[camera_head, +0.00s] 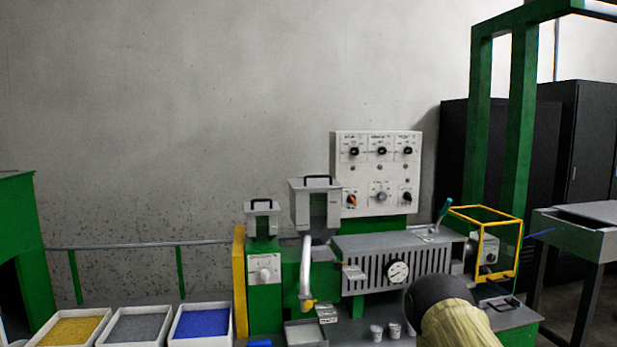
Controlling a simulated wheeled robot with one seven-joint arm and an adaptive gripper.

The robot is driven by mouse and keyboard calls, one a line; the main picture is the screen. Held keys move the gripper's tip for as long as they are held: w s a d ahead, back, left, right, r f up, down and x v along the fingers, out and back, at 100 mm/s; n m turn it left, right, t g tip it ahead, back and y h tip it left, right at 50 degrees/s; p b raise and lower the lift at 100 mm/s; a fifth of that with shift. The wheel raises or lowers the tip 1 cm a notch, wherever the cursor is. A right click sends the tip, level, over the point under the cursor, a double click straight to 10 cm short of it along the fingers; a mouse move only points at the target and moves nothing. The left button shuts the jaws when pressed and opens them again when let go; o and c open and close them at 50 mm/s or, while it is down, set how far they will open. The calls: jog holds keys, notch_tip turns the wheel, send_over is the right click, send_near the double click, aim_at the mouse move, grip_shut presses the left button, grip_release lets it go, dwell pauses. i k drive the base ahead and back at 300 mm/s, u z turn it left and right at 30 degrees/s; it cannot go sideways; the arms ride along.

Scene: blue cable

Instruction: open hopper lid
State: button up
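Two grey hoppers stand on the green machine, and I cannot tell which one is meant. The larger hopper (300,215) is left of the white control panel. Its flat lid (315,185) lies on top with a black handle (317,178) and looks closed. The smaller hopper (251,222) is further left, above a white box with a dial. Its lid (262,208) also has a black handle and looks closed. Part of my arm (450,318), dark and pale yellow, shows at the lower right. My gripper is not in view.
The control panel (377,165) rises right of the larger hopper. A slotted grey housing (400,258) and yellow-framed guard (487,240) stand further right. Trays of yellow (72,331), grey (138,327) and blue (202,322) pellets lie lower left. Space above the hoppers is clear.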

aim_at(323, 181)
jog(key=u, duration=0.2)
jog(key=i, duration=1.1)
jog(key=u, duration=0.05)
